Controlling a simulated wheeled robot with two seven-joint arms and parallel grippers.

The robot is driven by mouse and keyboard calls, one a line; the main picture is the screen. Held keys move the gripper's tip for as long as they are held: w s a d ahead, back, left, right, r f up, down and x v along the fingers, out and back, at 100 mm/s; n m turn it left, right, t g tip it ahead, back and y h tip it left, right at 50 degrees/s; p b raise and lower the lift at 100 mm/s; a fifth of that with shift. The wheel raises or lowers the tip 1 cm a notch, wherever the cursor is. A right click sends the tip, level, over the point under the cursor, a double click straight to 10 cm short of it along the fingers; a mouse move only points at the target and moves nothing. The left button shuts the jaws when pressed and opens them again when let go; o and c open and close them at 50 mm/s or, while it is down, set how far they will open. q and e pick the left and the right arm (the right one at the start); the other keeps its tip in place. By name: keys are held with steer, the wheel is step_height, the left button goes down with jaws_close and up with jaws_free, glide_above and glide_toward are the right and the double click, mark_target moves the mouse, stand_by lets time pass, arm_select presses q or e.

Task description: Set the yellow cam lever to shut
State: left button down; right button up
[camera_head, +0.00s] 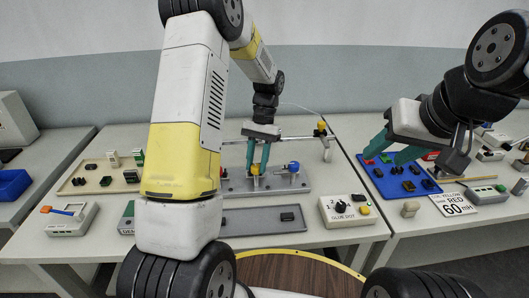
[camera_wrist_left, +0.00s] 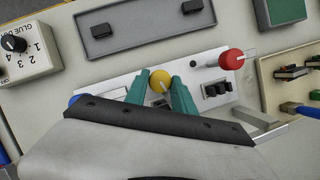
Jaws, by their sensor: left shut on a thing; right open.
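The yellow cam lever (camera_wrist_left: 160,80) shows as a round yellow knob on a grey fixture plate in the left wrist view. It also shows in the head view (camera_head: 256,169). My left gripper (camera_wrist_left: 160,92) has its teal fingers shut on the yellow knob, one on each side. In the head view my left gripper (camera_head: 257,163) reaches down onto the knob from above. The lever's arm below the knob is mostly hidden. My right gripper (camera_head: 384,154) is open and empty above the blue tray on the right.
A red knob (camera_wrist_left: 231,58) and a blue knob (camera_head: 293,167) stand on the same plate, either side of the yellow one. A grey tray (camera_head: 235,228) lies in front. A dial box (camera_head: 347,210) stands to the right. The blue tray (camera_head: 379,185) holds several dark parts.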

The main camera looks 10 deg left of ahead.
arm_select(q)
steer(key=shift+d+m+t+y, duration=0.1)
steer(key=shift+m+t+y, duration=0.3)
steer(key=shift+m, duration=1.1)
steer(key=c, duration=1.1)
jaws_free()
steer(key=shift+o, duration=0.2)
steer(key=v, duration=0.7)
steer(key=shift+w+d+r, duration=0.2)
steer(key=shift+r, duration=0.1)
